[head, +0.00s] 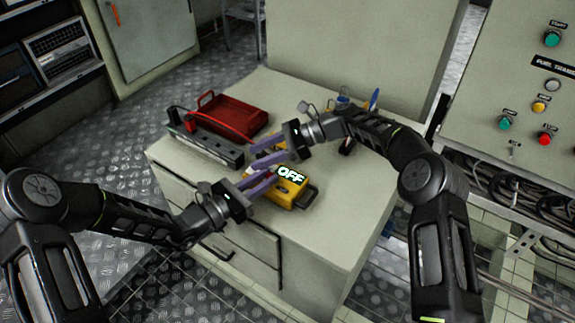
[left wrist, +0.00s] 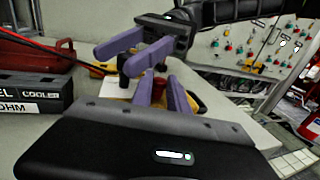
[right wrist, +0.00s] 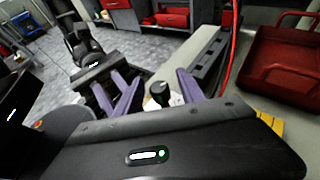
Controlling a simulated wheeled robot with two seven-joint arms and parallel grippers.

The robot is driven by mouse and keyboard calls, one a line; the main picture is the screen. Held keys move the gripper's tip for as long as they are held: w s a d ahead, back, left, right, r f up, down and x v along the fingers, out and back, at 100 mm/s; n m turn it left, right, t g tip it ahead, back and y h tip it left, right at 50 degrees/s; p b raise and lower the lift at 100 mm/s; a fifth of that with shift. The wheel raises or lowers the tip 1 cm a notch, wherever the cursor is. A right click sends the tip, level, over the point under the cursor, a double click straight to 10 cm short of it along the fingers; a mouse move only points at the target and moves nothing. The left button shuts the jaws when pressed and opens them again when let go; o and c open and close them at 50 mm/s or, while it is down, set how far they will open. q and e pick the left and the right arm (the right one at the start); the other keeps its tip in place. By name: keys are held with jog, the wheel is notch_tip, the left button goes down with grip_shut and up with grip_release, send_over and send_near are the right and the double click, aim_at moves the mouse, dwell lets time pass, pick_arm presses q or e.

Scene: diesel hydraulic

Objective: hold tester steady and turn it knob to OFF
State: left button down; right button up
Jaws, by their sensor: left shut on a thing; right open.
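The yellow tester (head: 285,193) lies on the cabinet top, with a bright OFF readout over it and a dark handle on its right side. My left gripper (head: 268,180) is at the tester's left edge, its purple fingers closed there. In the left wrist view a red post (left wrist: 160,86) shows between those fingers. My right gripper (head: 270,153) is open above and behind the tester's left end. In the right wrist view a black knob (right wrist: 160,92) stands between its spread fingers. I cannot tell whether they touch it or which way it points.
A red tray (head: 228,118) and a long dark case (head: 205,139) lie to the left on the cabinet top (head: 340,215). Small blue and yellow items lie behind my right arm. A control panel with several buttons (head: 539,107) stands at the right. The front right of the top is clear.

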jog(key=shift+m+t, duration=0.3)
jog(key=m+t, duration=0.4)
jog(key=t, duration=0.1)
jog(key=shift+s, duration=0.1)
jog(key=m+t+h, duration=0.1)
jog(key=m, duration=0.1)
jog(key=m+t+h, duration=0.1)
jog(key=t, duration=0.1)
jog(key=shift+s+a+f+m, duration=0.15)
jog(key=shift+a+f+m, duration=0.05)
jog(key=shift+f+m, duration=0.2)
jog(key=m+t+h, duration=0.2)
jog(key=m+t, duration=0.1)
jog(key=shift+d+r+h, duration=0.1)
jog(key=shift+r+h, duration=0.2)
jog(key=shift+r, duration=0.05)
jog(key=v, duration=1.3)
jog(key=shift+s+d, duration=0.2)
jog(key=shift+f, duration=0.15)
